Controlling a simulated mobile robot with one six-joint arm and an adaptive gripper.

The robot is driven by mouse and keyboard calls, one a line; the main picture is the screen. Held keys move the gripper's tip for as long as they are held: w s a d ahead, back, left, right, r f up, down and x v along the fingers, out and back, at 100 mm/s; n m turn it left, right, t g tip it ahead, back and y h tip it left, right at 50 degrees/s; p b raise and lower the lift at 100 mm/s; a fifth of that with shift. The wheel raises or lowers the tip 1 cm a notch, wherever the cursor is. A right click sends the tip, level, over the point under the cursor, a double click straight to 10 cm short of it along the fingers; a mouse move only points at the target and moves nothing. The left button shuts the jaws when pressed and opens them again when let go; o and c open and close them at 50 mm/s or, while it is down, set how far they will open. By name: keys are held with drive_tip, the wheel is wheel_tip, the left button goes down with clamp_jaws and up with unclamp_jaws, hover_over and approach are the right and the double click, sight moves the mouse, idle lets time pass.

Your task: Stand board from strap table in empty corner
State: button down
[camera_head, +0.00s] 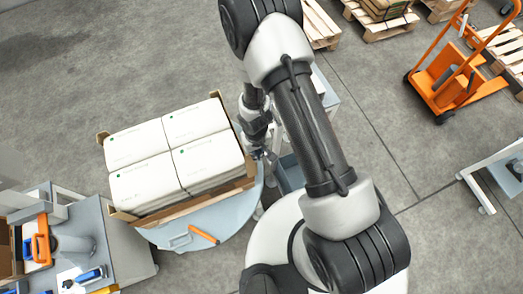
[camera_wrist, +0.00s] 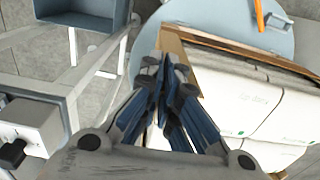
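The load of white bags (camera_head: 178,152) stands on a round grey-blue turntable (camera_head: 165,236). Brown boards stand at its corners, with one at the far left (camera_head: 103,137), one at the top right (camera_head: 216,95) and one at the near left (camera_head: 122,215). My gripper (camera_head: 262,153) is low at the load's right side, by the near right corner. In the wrist view my gripper (camera_wrist: 167,72) has its blue fingers close together on a brown corner board (camera_wrist: 173,42) at that corner. The fingers hide its lower part, and I cannot tell whether its foot touches the base.
A grey table (camera_head: 100,240) with an orange-handled tool (camera_head: 41,245) stands at the left. An orange tool (camera_head: 203,235) lies on the turntable. A blue-grey bin (camera_head: 290,172) is close right of the gripper. An orange hand truck (camera_head: 448,75) stands far right.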

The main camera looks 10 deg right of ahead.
drive_tip(key=a+p, duration=0.1)
drive_tip(key=p, duration=0.2)
drive_tip(key=w+a+p, duration=0.1)
drive_tip(key=p, duration=0.2)
drive_tip(key=shift+w+a+f, duration=0.1)
drive_tip(key=shift+w+a, duration=0.1)
drive_tip(key=shift+a, duration=0.2)
drive_tip(key=shift+f, duration=0.1)
idle(0.6)
drive_tip(key=shift+f, duration=0.15)
drive_tip(key=shift+f+b, duration=4.05)
drive_tip(key=shift+f, duration=0.2)
drive_tip(key=c, duration=1.7)
unclamp_jaws()
drive_tip(key=shift+r, duration=0.1)
wheel_tip(320, 180, up, 12)
drive_tip(key=shift+f, duration=0.1)
